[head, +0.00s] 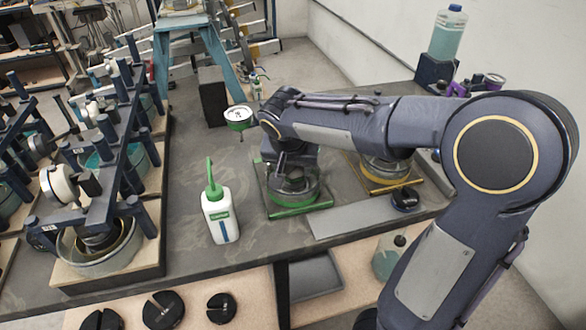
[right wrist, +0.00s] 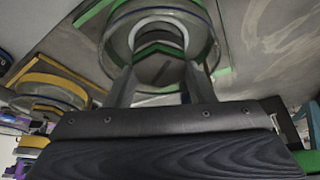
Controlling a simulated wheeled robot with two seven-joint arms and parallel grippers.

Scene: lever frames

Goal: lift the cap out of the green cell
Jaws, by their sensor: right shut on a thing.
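The green cell (head: 292,211) is a round clear dish on a green-edged base, in the middle of the bench in the head view. My right gripper (head: 292,176) points down into it from above. In the right wrist view the two fingers of my right gripper (right wrist: 163,88) are closed on the sides of a round grey cap (right wrist: 158,38). The dish wall (right wrist: 108,62) rings the cap there. Whether the cap is seated or raised cannot be told. My forearm and gripper hide most of the cap in the head view. My left gripper is not in view.
A yellow cell (head: 388,180) stands right of the green one, beside a grey plate (head: 352,217) with a dark round piece (head: 405,198). A white squeeze bottle (head: 220,218) stands to the left. Blue lever frames (head: 120,150) fill the left side. Bare bench lies between.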

